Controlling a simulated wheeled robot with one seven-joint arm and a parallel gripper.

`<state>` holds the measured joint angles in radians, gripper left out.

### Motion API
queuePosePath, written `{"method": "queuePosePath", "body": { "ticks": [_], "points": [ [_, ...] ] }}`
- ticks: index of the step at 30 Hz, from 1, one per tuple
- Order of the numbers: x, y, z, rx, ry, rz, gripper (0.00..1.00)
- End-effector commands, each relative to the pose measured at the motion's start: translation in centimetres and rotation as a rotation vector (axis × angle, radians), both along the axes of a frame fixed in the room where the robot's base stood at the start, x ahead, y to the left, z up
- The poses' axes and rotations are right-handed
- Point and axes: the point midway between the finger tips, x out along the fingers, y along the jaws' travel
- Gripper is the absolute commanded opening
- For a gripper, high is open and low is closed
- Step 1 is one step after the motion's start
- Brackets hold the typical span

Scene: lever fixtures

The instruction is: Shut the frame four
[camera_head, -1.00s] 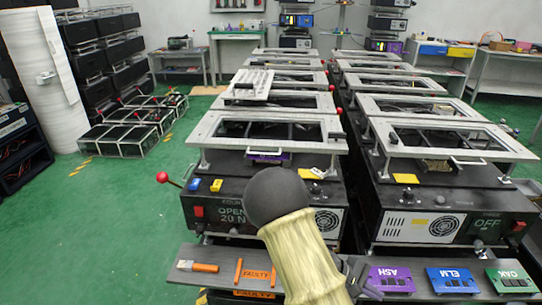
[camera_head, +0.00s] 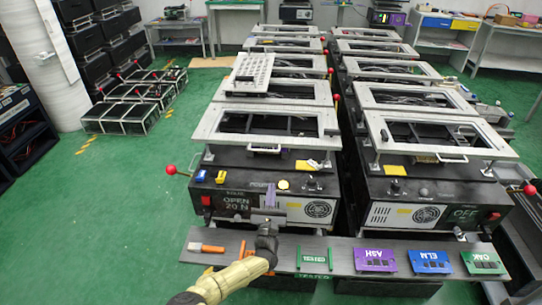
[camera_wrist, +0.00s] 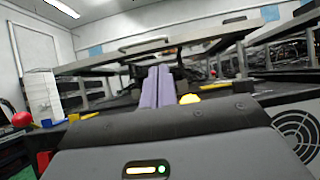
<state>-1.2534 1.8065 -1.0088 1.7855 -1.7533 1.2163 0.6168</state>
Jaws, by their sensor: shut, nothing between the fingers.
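The nearest left fixture (camera_head: 262,187) is a black box with a panel reading OPEN 20 N. Its pale rectangular frame (camera_head: 210,122) stands raised above the box, with a front handle (camera_head: 263,150). The frame and handle also show overhead in the wrist view (camera_wrist: 150,45). A red-knobbed lever (camera_head: 171,170) sticks out at its left side. My gripper (camera_head: 270,195) is in front of this box, below the handle and apart from it. In the wrist view its lavender fingers (camera_wrist: 157,85) are together and empty. I see no number four on any frame.
A front shelf (camera_head: 340,245) carries a brush, TESTED pieces and purple ASH (camera_head: 375,259), blue ELM (camera_head: 430,261) and green OAK (camera_head: 482,262) plates. A second fixture marked OFF (camera_head: 435,205) stands on the right. More fixtures line up behind.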

Motion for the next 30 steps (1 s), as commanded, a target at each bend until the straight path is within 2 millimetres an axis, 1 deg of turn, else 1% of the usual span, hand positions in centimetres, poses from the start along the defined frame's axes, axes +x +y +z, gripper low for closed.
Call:
{"method": "queuePosePath", "body": {
  "ticks": [2, 10, 14, 17, 20, 27, 30],
  "points": [
    [0.0, 0.5, 0.0, -0.013, -0.001, 0.017, 0.0],
    [0.0, 0.4, -0.1, -0.009, -0.001, 0.012, 0.0],
    [0.5, 0.3, 0.3, -0.007, -0.001, 0.011, 0.0],
    [1.3, 0.3, 0.9, -0.006, -0.003, 0.011, 0.0],
    [2.6, 0.2, 1.7, -0.005, -0.002, 0.01, 0.0],
    [6.1, 0.0, 3.9, -0.005, -0.001, 0.008, 0.0],
    [7.3, 0.0, 4.7, -0.005, -0.002, 0.009, 0.0]
  ]
}}
